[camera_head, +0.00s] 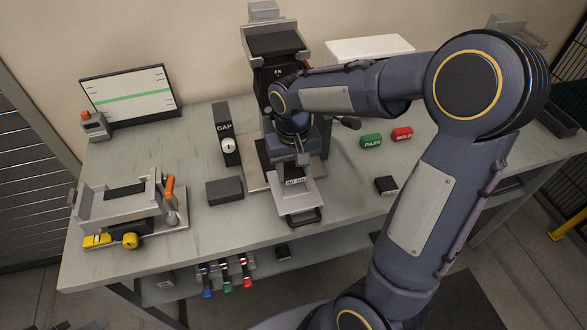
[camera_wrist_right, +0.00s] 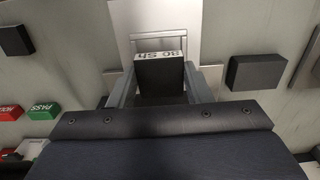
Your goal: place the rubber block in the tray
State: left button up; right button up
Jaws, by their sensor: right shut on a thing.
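My right gripper (camera_head: 296,172) points down at the front of the testing machine and is shut on a dark rubber block with a pale label. In the right wrist view the block (camera_wrist_right: 160,78) sits between the two fingers of the gripper (camera_wrist_right: 165,90), its label reading "Sh" after a number. The pale metal tray (camera_head: 299,201) juts from the machine toward the table's front edge; its bare plate also shows in the right wrist view (camera_wrist_right: 155,15). The block overlaps the tray; I cannot tell whether it touches it. My left gripper is not in view.
A dark block (camera_head: 224,191) lies left of the tray, and a smaller one (camera_head: 386,185) lies right. A GAP gauge (camera_head: 227,135) stands behind left. Green PASS (camera_head: 371,141) and red HOLD (camera_head: 402,134) blocks are right. A clamp fixture (camera_head: 125,203) occupies the left.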

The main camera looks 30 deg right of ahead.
jog(key=shift+f, duration=0.4)
jog(key=shift+f+b, duration=0.45)
jog(key=shift+f, duration=0.1)
jog(key=shift+f, duration=0.1)
jog(key=o, duration=1.1)
jog(key=shift+c, duration=0.2)
